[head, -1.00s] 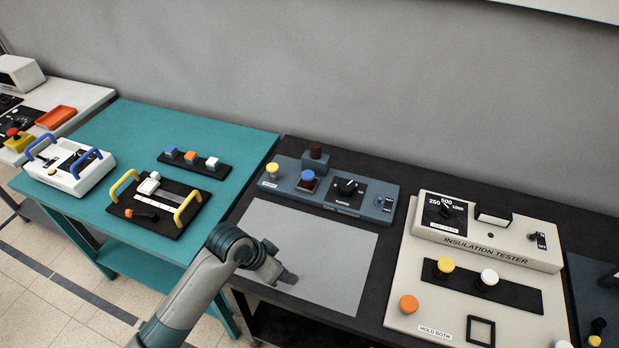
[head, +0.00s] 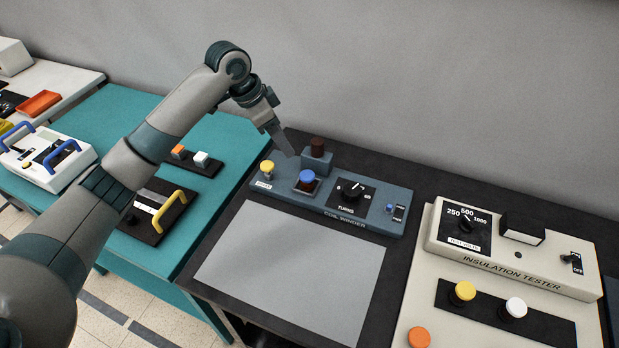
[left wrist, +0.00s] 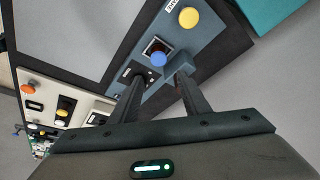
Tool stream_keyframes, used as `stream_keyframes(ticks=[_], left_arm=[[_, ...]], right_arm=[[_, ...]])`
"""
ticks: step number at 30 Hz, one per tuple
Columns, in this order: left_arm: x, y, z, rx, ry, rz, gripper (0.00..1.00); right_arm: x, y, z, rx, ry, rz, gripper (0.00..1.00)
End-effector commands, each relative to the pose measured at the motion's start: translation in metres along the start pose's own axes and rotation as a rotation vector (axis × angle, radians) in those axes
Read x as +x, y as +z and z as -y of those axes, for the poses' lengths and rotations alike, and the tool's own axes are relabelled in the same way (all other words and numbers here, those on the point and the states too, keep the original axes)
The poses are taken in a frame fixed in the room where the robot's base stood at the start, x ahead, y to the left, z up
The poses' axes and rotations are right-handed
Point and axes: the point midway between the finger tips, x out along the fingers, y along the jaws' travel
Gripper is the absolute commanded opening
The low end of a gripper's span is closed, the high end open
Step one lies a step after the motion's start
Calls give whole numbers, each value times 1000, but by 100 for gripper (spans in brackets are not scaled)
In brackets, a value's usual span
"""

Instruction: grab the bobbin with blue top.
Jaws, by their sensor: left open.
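A bobbin with a blue top (head: 306,177) stands in a square seat on the blue-grey coil winder (head: 335,208). In the left wrist view the blue top (left wrist: 158,59) shows just beyond and between the fingertips. My left gripper (head: 284,142) is open and empty, above and slightly behind the blue top, apart from it. In the left wrist view its two fingers (left wrist: 158,77) are spread. My right gripper is not in view.
A brown-topped block (head: 317,155) stands close behind the blue top. A yellow button (head: 267,167) is to its left and a turns dial (head: 352,192) to its right. A bare grey mat (head: 290,270) lies in front. The insulation tester (head: 510,262) is at right.

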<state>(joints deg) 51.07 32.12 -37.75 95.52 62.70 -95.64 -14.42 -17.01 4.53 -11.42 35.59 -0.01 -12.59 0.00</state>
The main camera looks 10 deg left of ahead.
Motion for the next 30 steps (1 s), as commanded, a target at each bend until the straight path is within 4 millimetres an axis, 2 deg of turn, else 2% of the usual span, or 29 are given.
stream_keyframes(ticks=[11, 16, 23, 30], left_arm=[[-2, -1, 2, 2, 0, 1, 42], [4, -2, 1, 1, 2, 0, 42], [34, -2, 1, -1, 3, 2, 42], [78, -2, 0, -1, 4, 2, 42]], right_arm=[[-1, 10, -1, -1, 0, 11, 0], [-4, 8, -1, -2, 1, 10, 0], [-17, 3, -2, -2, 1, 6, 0], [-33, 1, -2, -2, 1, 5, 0]])
